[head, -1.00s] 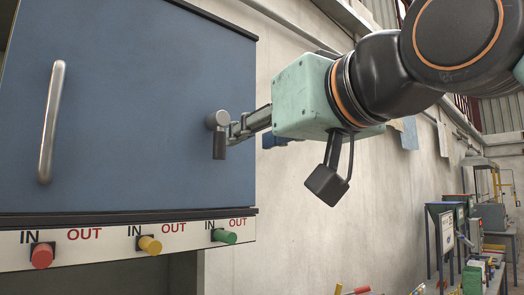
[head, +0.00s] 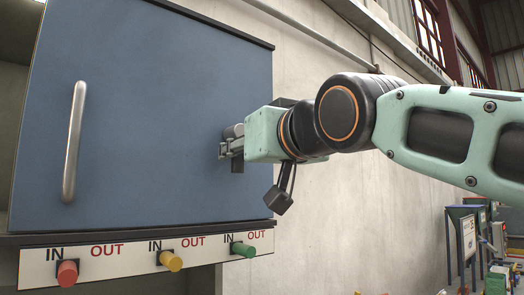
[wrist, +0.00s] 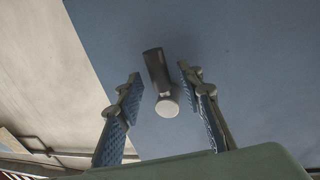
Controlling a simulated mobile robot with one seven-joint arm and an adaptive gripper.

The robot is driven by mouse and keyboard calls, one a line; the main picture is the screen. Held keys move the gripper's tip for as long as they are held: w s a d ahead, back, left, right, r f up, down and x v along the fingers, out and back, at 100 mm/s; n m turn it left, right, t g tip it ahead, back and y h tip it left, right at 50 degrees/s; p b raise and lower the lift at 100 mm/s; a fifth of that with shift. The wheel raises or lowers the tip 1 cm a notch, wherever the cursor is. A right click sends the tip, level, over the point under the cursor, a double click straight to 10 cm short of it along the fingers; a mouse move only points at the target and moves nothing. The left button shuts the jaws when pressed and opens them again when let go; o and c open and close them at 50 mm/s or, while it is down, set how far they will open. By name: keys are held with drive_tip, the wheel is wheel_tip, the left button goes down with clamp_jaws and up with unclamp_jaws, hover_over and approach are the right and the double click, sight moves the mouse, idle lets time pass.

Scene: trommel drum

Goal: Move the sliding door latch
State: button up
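The blue door (head: 150,110) fills the left of the head view, with a long metal bar handle (head: 74,140) on its left side. The latch, a dark grey lever with a round pale end, sits near the door's right edge (head: 237,166). It is partly hidden by my gripper in the head view. In the wrist view the latch (wrist: 158,72) stands between my two spread fingers, with a gap on each side. My gripper (head: 224,150) is open at the latch, reaching in from the right; it also shows in the wrist view (wrist: 159,76).
Below the door, a white panel (head: 130,255) carries red (head: 67,273), yellow (head: 171,261) and green (head: 244,249) knobs marked IN and OUT. A pale wall (head: 340,220) stands behind my arm. Benches and equipment (head: 470,235) are far off at the right.

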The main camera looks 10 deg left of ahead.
clamp_jaws()
idle(0.3)
